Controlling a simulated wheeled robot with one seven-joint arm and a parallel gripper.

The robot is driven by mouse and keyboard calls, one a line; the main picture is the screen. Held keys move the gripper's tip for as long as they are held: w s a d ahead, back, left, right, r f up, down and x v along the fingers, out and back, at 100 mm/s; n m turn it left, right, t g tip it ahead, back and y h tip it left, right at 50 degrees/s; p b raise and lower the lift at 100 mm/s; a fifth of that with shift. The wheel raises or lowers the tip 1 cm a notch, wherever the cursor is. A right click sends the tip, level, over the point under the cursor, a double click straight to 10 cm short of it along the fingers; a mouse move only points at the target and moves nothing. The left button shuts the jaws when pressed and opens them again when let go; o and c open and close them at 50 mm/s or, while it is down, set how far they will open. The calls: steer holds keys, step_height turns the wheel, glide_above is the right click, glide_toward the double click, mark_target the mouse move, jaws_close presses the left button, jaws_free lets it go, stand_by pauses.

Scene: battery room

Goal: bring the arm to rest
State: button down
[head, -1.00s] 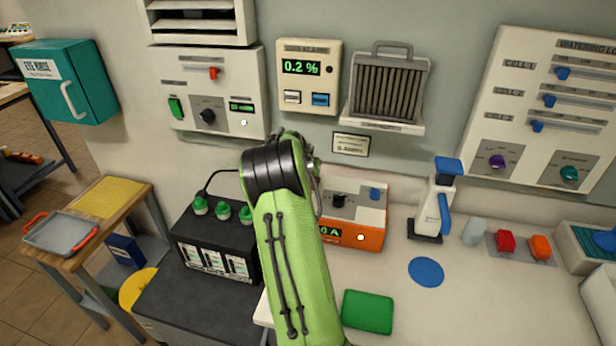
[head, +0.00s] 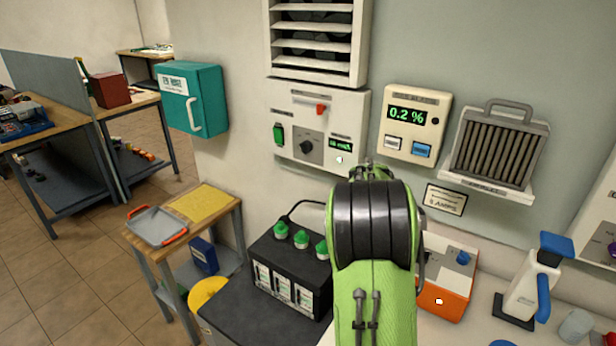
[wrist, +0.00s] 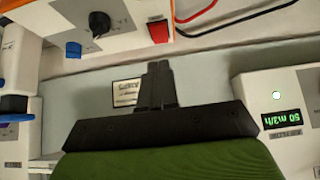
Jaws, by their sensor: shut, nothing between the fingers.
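My green arm rises in the middle of the head view, with a dark band at its bend. The arm hides my gripper in that view. In the wrist view my gripper (wrist: 158,84) shows as dark fingers close together, shut and empty. Behind the fingers is the pale wall with a small framed label (wrist: 127,93). No object touches the fingers in that view.
An orange charger (head: 445,290) stands right of my arm, and a black battery (head: 290,268) with green caps stands left. A wall panel (head: 290,150), gas alarm (head: 415,125) and teal eye wash box (head: 192,100) hang behind. Open floor (head: 80,270) lies at left.

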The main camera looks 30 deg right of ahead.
steer(key=shift+a, duration=0.1)
steer(key=s+a+r+n+t+y, duration=0.1)
steer(key=s+a+r+n+y, duration=0.2)
steer(key=a, duration=0.8)
steer(key=s+a+r+n+t+y, duration=0.1)
steer(key=a+r+n, duration=0.25)
steer(key=a, duration=0.75)
steer(key=s+a+f+n+y, duration=0.1)
steer(key=s+a+n+y, duration=0.2)
steer(key=s+a+n, duration=0.4)
steer(key=s+a, duration=0.8)
steer(key=shift+s, duration=0.3)
steer(key=shift+a, duration=0.1)
